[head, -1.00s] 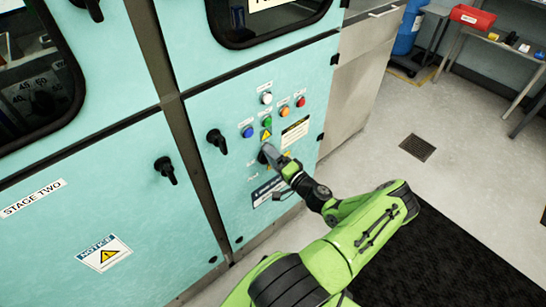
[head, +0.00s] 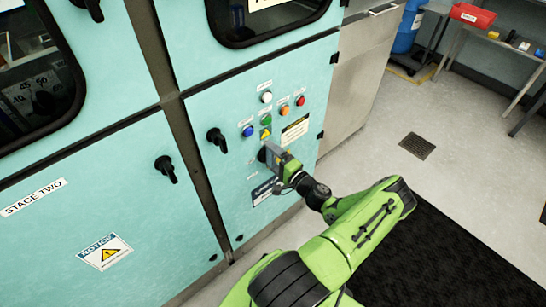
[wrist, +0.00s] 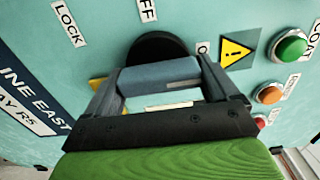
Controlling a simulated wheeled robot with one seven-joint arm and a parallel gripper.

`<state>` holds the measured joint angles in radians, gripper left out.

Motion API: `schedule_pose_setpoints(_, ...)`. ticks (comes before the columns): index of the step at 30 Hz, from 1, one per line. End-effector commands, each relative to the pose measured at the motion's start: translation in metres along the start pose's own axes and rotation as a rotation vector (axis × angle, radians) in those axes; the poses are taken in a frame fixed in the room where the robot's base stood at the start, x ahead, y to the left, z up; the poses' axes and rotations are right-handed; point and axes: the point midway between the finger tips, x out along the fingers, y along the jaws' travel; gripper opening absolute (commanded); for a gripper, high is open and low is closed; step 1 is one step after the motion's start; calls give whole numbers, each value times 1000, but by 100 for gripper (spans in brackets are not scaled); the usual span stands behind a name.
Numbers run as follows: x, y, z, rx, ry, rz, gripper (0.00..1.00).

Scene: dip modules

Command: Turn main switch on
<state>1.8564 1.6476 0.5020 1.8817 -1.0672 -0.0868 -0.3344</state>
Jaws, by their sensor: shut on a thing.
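The main switch (wrist: 152,46) has a round black base on the teal panel, with a blue-grey handle bar in front of it. In the wrist view, my gripper (wrist: 160,80) is shut on this handle, one finger at each end. Labels around the base read LOCK on the left, OFF at the top, and one starting with O, partly hidden, on the right. The handle's exact pointing direction cannot be told.
A yellow warning sign (wrist: 237,53), a green button (wrist: 289,47) and an orange button (wrist: 269,94) sit right of the switch. A black rotary handle (head: 217,140) is to its left. Open floor (head: 370,160) lies right of the cabinet.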

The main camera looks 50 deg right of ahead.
Motion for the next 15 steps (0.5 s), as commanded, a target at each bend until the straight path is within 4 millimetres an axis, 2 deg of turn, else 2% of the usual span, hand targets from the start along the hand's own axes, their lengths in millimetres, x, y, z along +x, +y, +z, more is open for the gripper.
schedule_pose_setpoints(2, 0, 0, 0, 4, 0, 0, 57)
schedule_pose_setpoints(3, 0, 0, 0, 4, 0, 0, 91)
schedule_pose_setpoints(5, 0, 0, 0, 4, 0, 0, 100)
schedule_pose_setpoints(11, 0, 0, 0, 2, 0, 0, 100)
schedule_pose_setpoints(15, -13, 0, 0, 3, 2, 3, 100)
